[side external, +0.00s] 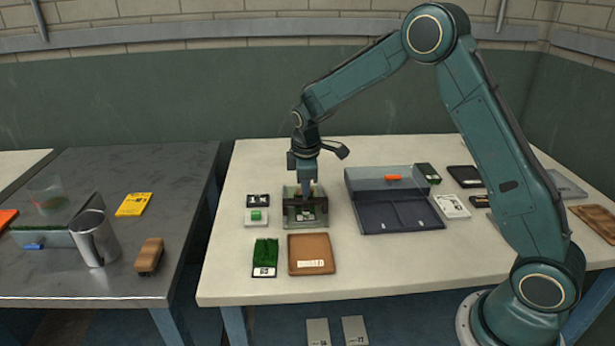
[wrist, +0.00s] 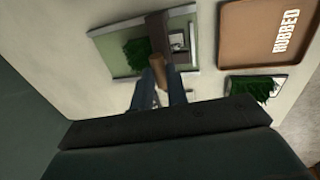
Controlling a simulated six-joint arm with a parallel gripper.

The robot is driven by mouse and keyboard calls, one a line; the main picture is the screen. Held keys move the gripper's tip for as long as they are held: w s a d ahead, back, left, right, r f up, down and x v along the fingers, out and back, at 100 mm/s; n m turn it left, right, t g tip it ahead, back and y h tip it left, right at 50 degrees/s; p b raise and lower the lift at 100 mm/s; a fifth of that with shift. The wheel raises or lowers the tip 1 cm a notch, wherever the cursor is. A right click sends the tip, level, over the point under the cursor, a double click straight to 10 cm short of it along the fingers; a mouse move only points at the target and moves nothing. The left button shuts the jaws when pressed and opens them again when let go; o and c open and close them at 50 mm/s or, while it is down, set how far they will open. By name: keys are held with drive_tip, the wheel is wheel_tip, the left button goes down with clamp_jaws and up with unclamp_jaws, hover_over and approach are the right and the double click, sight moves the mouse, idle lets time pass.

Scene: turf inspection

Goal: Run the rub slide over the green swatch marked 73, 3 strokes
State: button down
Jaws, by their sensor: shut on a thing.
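My gripper (side external: 307,190) points down over a pale green frame (side external: 289,219) on the cream table. It is shut on the rub slide, a dark block (side external: 317,207) with a round wooden handle (wrist: 158,62), which also shows in the wrist view (wrist: 157,28). A green swatch (wrist: 138,54) with a white label (wrist: 179,40) lies in the frame. The slide lies across between grass and label, hiding part of the swatch. I cannot read the label's number, nor tell whether the slide touches the grass.
A brown tray marked RUBBED (side external: 311,240) is in front of the frame, empty. Another green swatch (side external: 265,252) lies left of it. Small dark and white boxes (side external: 256,200) stand left of the frame. A divided dark case (side external: 402,217) with a clear lid stands right.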

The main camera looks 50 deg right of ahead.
drive_tip(key=shift+s+a, duration=0.15)
drive_tip(key=shift+a, duration=0.1)
drive_tip(key=c, duration=1.4)
unclamp_jaws()
drive_tip(key=shift+r, duration=0.2)
drive_tip(key=shift+v, duration=6.8)
